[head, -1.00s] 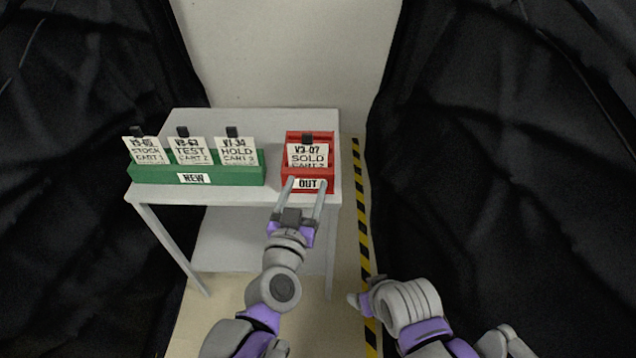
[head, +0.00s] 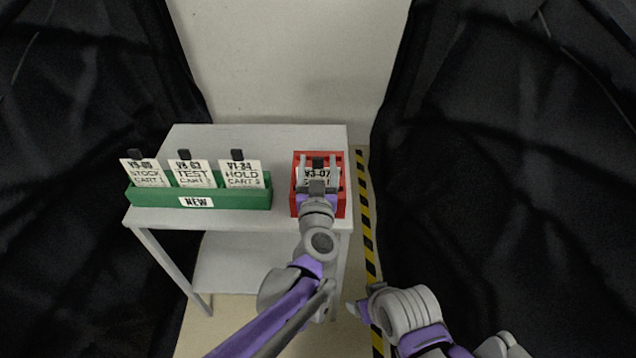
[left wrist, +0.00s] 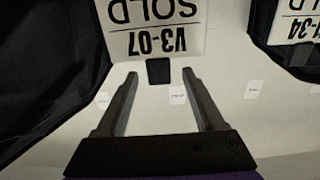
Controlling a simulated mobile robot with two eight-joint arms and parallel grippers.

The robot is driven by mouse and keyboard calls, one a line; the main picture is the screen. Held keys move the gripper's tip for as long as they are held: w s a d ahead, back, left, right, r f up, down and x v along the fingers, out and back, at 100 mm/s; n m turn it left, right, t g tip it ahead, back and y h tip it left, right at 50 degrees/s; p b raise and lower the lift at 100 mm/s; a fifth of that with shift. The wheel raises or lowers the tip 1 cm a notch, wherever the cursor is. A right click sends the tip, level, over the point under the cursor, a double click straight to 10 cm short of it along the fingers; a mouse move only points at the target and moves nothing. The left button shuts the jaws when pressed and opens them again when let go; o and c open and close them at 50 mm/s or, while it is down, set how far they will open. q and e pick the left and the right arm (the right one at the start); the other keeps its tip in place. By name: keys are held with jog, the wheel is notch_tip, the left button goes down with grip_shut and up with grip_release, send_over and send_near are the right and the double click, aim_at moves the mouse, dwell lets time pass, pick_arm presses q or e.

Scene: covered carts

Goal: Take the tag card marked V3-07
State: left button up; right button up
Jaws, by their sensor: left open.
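The tag card marked V3-07 (head: 318,175) stands in the red box (head: 341,207) at the right end of the table, with a black clip on its top edge. My left gripper (head: 318,159) is open over the red box, one finger on each side of the card, and hides the card's lower part and the box front. In the left wrist view the card (left wrist: 155,30) appears upside down, its black clip (left wrist: 158,71) between the open fingertips (left wrist: 159,77). Nothing is gripped. My right gripper (head: 358,309) is low at the right, its jaws unclear.
A green box (head: 238,199) labelled NEW holds three clipped cards at the left of the grey table (head: 250,138). The V1-34 HOLD card (head: 243,175) is nearest the red box. Black covers (head: 500,150) hang on both sides. A striped floor line (head: 366,220) runs right of the table.

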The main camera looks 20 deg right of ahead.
pick_arm(q)
jog(key=shift+x, duration=0.85)
grip_shut()
